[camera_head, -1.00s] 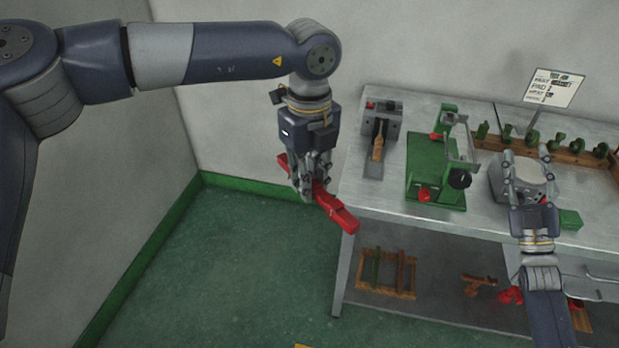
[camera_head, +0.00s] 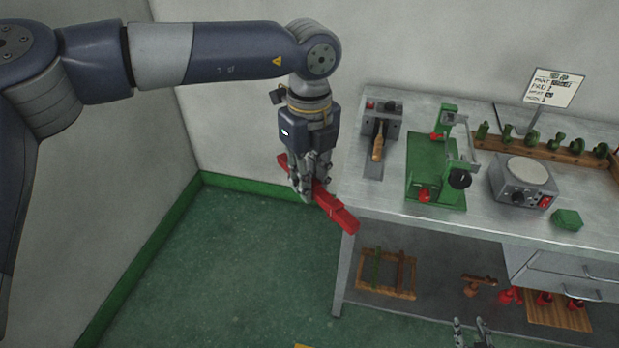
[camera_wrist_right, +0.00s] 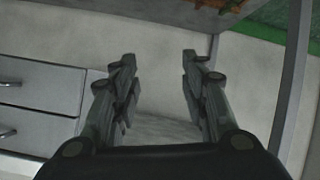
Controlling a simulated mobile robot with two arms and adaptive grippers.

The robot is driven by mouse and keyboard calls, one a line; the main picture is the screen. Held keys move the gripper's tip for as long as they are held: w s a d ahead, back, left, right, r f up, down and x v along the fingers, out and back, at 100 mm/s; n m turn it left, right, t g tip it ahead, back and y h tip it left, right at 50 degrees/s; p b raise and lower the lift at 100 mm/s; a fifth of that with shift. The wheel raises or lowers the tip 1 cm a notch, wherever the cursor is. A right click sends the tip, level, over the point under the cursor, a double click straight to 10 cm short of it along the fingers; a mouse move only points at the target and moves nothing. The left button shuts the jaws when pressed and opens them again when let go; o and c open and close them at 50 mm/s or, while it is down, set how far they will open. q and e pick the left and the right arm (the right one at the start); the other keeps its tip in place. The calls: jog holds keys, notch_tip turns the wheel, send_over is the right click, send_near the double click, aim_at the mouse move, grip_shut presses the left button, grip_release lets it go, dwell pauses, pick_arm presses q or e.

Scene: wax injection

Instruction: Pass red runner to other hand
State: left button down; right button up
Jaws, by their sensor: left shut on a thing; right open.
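The red runner (camera_head: 336,209) is a long red bar, tilted down to the right, left of the workbench and above the green floor in the head view. My left gripper (camera_head: 308,186) is shut on it near its middle; the fingers hide part of it. My right gripper (camera_head: 472,330) shows only as fingertips at the bottom edge of the head view, low in front of the bench and well apart from the runner. In the right wrist view its fingers (camera_wrist_right: 158,90) are spread with nothing between them. The runner is not in the wrist view.
The metal workbench (camera_head: 385,202) holds a green press (camera_head: 434,165), a grey round-topped device (camera_head: 524,180), a green block (camera_head: 567,219) and a rack of green pieces (camera_head: 545,148). Wooden racks (camera_head: 386,275) and red pieces lie on the lower shelf. The floor at left is clear.

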jog(key=s+a+f+g+y, duration=0.2)
jog(key=s+a+f+g, duration=0.3)
jog(key=s+a+f, duration=0.8)
jog(key=s+a+f+n+g, duration=0.1)
jog(key=s+a+f+g, duration=0.1)
jog(key=s, duration=0.8)
jog(key=s+a+f+n+g+y, duration=0.1)
jog(key=s+a+f+g, duration=0.2)
jog(key=s, duration=0.7)
notch_tip(320, 180, down, 3)
jog(key=shift+a+g, duration=0.3)
jog(key=shift+a, duration=0.95)
